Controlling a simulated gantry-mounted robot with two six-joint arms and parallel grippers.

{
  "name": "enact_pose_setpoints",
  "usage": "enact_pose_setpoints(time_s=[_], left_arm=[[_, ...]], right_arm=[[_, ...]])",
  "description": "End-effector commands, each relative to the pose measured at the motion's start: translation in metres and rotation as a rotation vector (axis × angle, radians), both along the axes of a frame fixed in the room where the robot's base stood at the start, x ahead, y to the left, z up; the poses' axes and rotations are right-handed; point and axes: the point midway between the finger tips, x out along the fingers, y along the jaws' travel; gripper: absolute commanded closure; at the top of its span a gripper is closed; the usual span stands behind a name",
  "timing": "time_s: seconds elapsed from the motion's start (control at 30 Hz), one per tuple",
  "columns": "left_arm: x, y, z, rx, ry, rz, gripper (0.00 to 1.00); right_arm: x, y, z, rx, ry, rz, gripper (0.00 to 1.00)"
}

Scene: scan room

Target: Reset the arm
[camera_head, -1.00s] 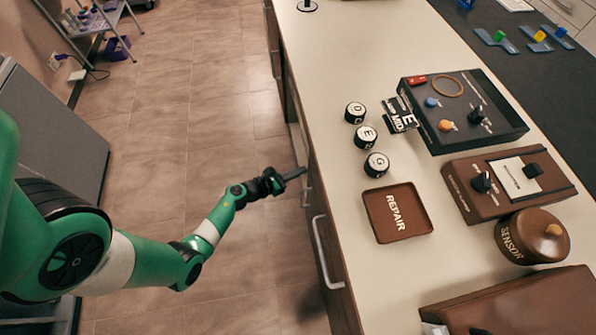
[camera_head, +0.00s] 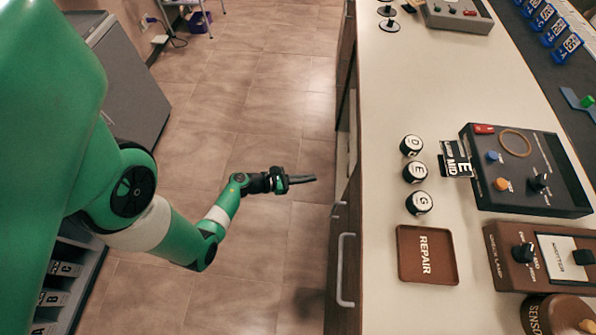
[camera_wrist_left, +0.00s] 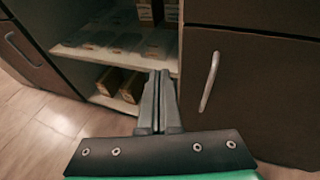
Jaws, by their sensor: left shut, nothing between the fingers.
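My left arm is green with white bands and comes in from the left in the head view. Its black left gripper (camera_head: 303,180) is out over the floor, to the left of the counter's front and apart from it. The fingers are together with nothing between them. In the left wrist view the shut fingers (camera_wrist_left: 158,103) point toward an open shelf and a cabinet door. My right gripper is not in view.
The counter (camera_head: 385,290) holds a brown REPAIR tray (camera_head: 428,255), labelled round pieces (camera_head: 415,172), a black control box (camera_head: 525,190) and a brown box (camera_head: 540,255). Cabinet handles (camera_head: 345,270) stick out from its front. The floor (camera_head: 255,110) is clear.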

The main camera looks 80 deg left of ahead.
Motion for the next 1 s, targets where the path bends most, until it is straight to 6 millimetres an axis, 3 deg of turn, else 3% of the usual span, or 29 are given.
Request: enact_pose_setpoints(time_s=[0.1,0.23,0.73,0.87,0.97,1.0], left_arm=[[-0.017,0.006,0.008,0.0,0.0,0.005,1.0],[-0.026,0.007,0.009,0.001,-0.001,0.003,1.0],[-0.025,0.011,0.015,0.004,-0.011,0.008,1.0],[-0.006,0.04,0.056,0.02,-0.085,0.058,1.0],[0.022,0.074,0.12,0.014,-0.219,0.125,1.0],[0.034,0.086,0.152,-0.001,-0.291,0.15,1.0]], right_arm=[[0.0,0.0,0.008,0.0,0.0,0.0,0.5],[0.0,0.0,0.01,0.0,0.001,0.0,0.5],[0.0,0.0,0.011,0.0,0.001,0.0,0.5],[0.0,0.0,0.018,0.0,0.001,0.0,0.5],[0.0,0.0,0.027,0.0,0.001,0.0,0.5],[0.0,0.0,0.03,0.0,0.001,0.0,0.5]])
